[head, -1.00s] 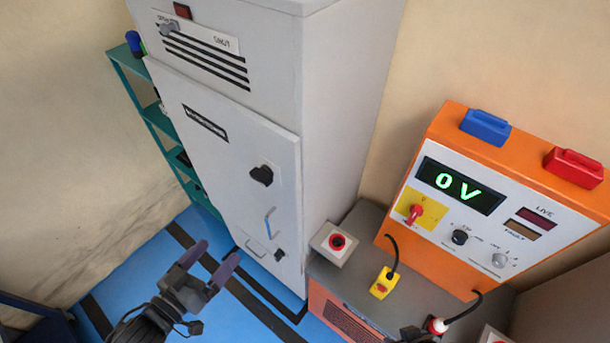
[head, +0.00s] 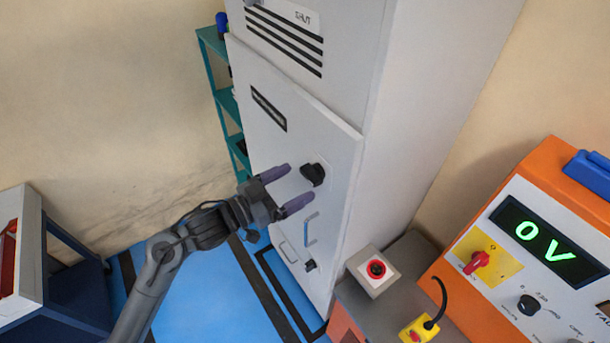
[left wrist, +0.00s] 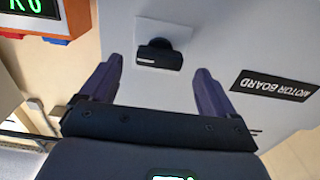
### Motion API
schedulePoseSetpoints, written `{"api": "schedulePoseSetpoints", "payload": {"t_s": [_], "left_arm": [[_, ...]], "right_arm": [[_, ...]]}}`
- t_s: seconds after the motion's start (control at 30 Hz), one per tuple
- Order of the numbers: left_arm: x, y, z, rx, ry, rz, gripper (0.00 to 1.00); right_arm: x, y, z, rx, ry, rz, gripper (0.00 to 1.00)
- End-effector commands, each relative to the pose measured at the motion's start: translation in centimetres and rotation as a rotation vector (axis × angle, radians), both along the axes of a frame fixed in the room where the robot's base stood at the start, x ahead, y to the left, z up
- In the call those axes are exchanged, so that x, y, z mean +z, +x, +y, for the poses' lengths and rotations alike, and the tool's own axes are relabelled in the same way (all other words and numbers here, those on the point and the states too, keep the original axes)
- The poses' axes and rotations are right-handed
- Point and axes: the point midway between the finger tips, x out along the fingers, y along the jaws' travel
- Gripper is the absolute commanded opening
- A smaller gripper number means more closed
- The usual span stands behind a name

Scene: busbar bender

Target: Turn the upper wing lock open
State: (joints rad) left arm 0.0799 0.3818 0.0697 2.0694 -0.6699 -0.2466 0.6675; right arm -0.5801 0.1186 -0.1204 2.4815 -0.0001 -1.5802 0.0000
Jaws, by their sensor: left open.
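The upper wing lock (head: 313,174) is a black knob on the grey cabinet door (head: 285,150). In the left wrist view the lock (left wrist: 159,54) is a dark wing on a light plate, lying ahead of the fingers and about midway between them. My left gripper (head: 295,187) is open, with purple fingers pointing at the lock from the left. Its fingers (left wrist: 155,85) look apart from the lock, and nothing is between them. A lower black lock (head: 310,265) sits near the door's bottom, below a blue-grey handle (head: 310,229). My right gripper is not in view.
An orange test unit (head: 530,250) showing 0 V stands at right. A red button box (head: 374,269) and a yellow box (head: 420,329) sit on the grey bench. A teal shelf (head: 222,100) stands behind the cabinet. Blue floor lies below.

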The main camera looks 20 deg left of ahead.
Motion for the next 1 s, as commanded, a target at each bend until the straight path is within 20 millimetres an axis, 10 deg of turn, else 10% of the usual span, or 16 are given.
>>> {"api": "schedulePoseSetpoints", "payload": {"t_s": [0.7,1.0], "left_arm": [[0.0,3.1,-2.2,0.000,0.001,0.000,0.88],[0.0,3.1,-2.2,-0.001,0.001,0.000,0.42]], "right_arm": [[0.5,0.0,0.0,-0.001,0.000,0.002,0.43],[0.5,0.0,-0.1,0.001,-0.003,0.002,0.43]]}}
